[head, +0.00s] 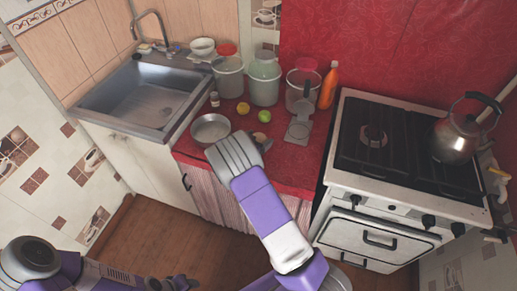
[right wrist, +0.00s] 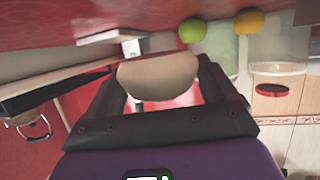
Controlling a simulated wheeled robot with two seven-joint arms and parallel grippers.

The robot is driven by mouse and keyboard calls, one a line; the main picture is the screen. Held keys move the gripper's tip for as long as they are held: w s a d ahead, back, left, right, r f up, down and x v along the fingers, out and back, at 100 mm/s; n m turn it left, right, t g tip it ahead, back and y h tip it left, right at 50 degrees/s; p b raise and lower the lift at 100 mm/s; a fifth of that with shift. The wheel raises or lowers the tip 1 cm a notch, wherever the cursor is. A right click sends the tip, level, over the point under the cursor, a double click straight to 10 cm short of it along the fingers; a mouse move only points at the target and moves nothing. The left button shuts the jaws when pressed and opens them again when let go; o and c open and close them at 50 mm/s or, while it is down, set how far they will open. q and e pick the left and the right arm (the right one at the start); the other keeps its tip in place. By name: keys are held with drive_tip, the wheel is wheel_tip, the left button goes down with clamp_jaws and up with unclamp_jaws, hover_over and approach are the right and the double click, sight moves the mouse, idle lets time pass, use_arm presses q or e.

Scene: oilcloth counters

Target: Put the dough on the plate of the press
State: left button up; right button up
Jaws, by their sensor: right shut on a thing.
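The dough (right wrist: 158,76) is a pale beige rounded lump in the right wrist view. My right gripper (right wrist: 160,88) is shut on it, with one dark finger on each side. In the head view the right gripper (head: 264,146) is over the red counter, and the hand mostly hides the dough. The press (head: 297,132), a grey flat metal piece with an upright part, lies just right of the gripper, apart from it. The press also shows in the right wrist view (right wrist: 108,36). My left gripper (head: 175,284) is low at the left, away from the counter; its jaws are unclear.
A metal pan (head: 210,129) is left of the right hand. A yellow fruit (head: 243,108) and a green fruit (head: 264,116) lie behind it. Pots, jars and an orange bottle (head: 329,86) line the back. The stove (head: 385,145) is right, the sink (head: 143,97) left.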

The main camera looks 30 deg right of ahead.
drive_tip(key=shift+f+b, duration=0.4)
drive_tip(key=shift+f, duration=1.8)
drive_tip(key=shift+f, duration=0.1)
drive_tip(key=o, duration=0.9)
drive_tip(key=shift+f, duration=0.1)
drive_tip(key=shift+o, duration=0.2)
